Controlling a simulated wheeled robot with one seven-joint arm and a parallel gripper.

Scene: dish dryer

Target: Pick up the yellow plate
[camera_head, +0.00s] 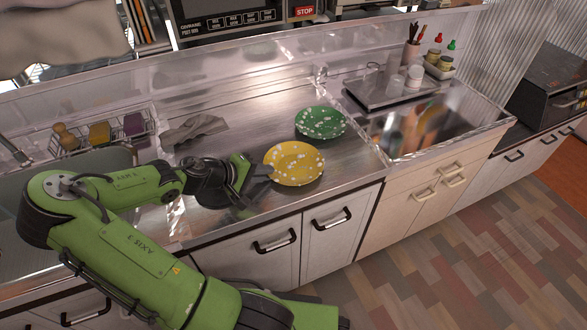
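The yellow plate (294,164) with pale spots lies on the steel counter, near its front edge. My gripper (262,172) is at the plate's left rim, with my green arm reaching in from the lower left. One finger appears to meet or overlap the rim. The view is too small to tell whether the fingers are closed on it.
A green spotted plate (321,122) lies just behind the yellow one. A grey cloth (195,130) lies at the back left, beside a wire rack (102,133). A raised steel tray (391,91) with cups stands to the right. Cabinets with handles front the counter.

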